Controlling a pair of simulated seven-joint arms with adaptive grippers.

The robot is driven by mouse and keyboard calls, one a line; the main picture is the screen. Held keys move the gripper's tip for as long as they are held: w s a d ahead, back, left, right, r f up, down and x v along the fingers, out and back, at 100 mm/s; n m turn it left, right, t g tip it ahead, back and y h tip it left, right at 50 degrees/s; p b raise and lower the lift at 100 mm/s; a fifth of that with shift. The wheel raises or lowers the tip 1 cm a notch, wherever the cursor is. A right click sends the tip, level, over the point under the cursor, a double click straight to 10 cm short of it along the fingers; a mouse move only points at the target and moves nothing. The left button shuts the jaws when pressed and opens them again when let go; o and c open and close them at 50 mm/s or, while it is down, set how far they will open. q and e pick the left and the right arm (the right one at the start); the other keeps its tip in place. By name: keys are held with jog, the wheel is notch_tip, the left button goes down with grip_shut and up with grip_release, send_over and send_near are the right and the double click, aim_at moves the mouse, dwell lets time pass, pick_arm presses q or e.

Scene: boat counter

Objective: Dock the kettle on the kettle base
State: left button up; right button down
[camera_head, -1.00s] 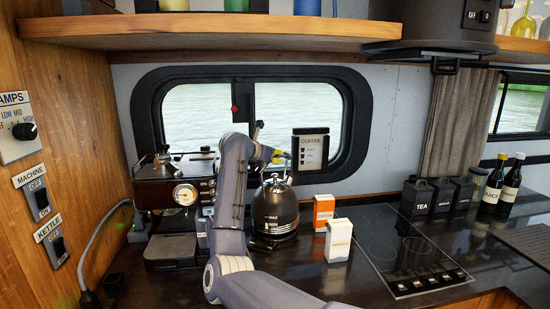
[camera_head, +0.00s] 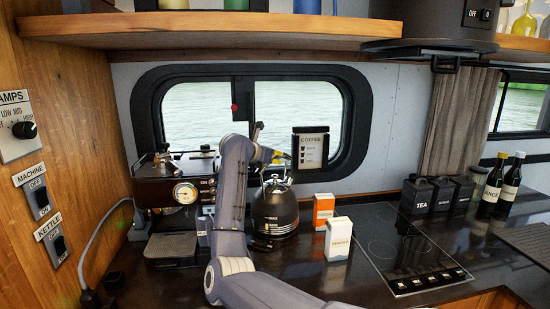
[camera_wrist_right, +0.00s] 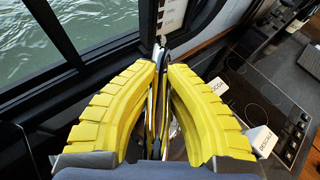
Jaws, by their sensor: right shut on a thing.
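The kettle (camera_head: 274,210) is dark with a silver top and handle. It stands upright at the back of the counter, below the window. My right gripper (camera_head: 280,157) is above it, partly hidden by my own arm. In the right wrist view, the yellow fingers (camera_wrist_right: 165,65) are shut on the thin metal handle (camera_wrist_right: 157,80). A dark, low kettle base (camera_head: 262,243) shows at the kettle's lower edge. I cannot tell whether the kettle is fully seated on it or slightly above. My left gripper is not in view.
A coffee machine (camera_head: 172,190) stands left of the kettle. An orange-and-white carton (camera_head: 324,210) and a white carton (camera_head: 338,239) stand close on its right. Beyond them is a hob (camera_head: 405,250). A coffee sign (camera_head: 310,148) hangs just behind the gripper.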

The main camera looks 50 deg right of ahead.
dwell(0.3)
jog(key=c, duration=1.8)
grip_release()
jog(key=shift+f, duration=0.3)
notch_tip(320, 180, up, 4)
send_over(258, 170)
jog(key=shift+d+r, duration=0.2)
jog(key=shift+a, duration=0.1)
